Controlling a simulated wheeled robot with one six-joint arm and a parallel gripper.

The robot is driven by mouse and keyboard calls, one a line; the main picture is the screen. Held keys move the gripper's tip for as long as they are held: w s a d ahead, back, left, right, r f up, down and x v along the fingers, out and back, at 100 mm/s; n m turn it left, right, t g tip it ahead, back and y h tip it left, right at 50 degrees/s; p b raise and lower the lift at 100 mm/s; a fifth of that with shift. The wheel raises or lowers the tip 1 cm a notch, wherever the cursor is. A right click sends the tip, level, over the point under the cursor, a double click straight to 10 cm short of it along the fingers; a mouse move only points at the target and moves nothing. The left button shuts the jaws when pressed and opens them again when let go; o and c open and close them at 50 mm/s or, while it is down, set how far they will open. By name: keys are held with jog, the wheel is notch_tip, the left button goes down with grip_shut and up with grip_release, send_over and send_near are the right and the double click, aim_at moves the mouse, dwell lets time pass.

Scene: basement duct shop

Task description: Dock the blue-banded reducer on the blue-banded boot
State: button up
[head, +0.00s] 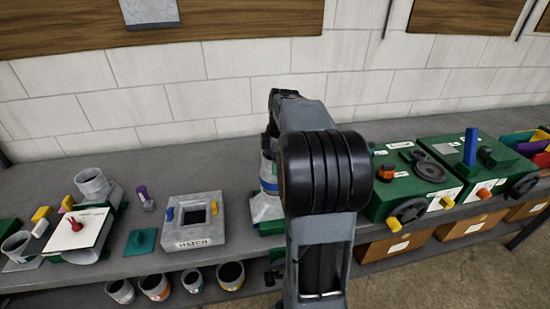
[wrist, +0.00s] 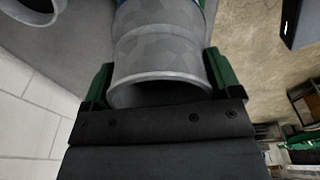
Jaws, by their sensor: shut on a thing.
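My gripper (wrist: 160,82) is shut on a grey galvanized reducer (wrist: 160,50), with a green finger on each side of its round wall. A blue band (wrist: 207,6) shows at the top edge of the wrist view. In the head view my arm hides most of the gripper, and only part of the reducer (head: 266,168) shows left of the arm. Directly below it is the blue-banded boot (head: 264,207), a flared grey piece on a green base. The two look upright and in line; I cannot tell whether they touch or are fully seated.
A grey hatch box (head: 192,240) stands left of the boot. Green machines with handwheels (head: 409,212) stand close on the right. Further left are a clipboard (head: 78,229), a purple-topped item (head: 144,198) and a green plate (head: 140,241). Several round ducts (head: 155,287) sit below.

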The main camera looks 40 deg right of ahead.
jog(key=shift+f+b, duration=0.3)
jog(key=shift+f, duration=0.4)
jog(key=shift+d+f+b, duration=0.1)
jog(key=shift+f+b, duration=0.2)
jog(key=shift+f, duration=0.25)
dwell(1.2)
jog(key=o, duration=1.1)
jog(key=shift+c, duration=0.2)
jog(key=shift+r, duration=0.1)
jog(key=shift+s+d+r+p, duration=0.1)
jog(key=shift+d+r+p, duration=0.1)
jog(key=shift+r+p, duration=1.45)
jog(key=shift+s+d+r+p, duration=0.2)
jog(key=shift+r+p, duration=1.1)
jog(key=shift+r, duration=0.65)
jog(key=shift+s+d+r+p, duration=0.1)
jog(key=shift+d+r+p, duration=0.1)
jog(key=shift+r+p, duration=1.45)
jog(key=shift+r, duration=0.1)
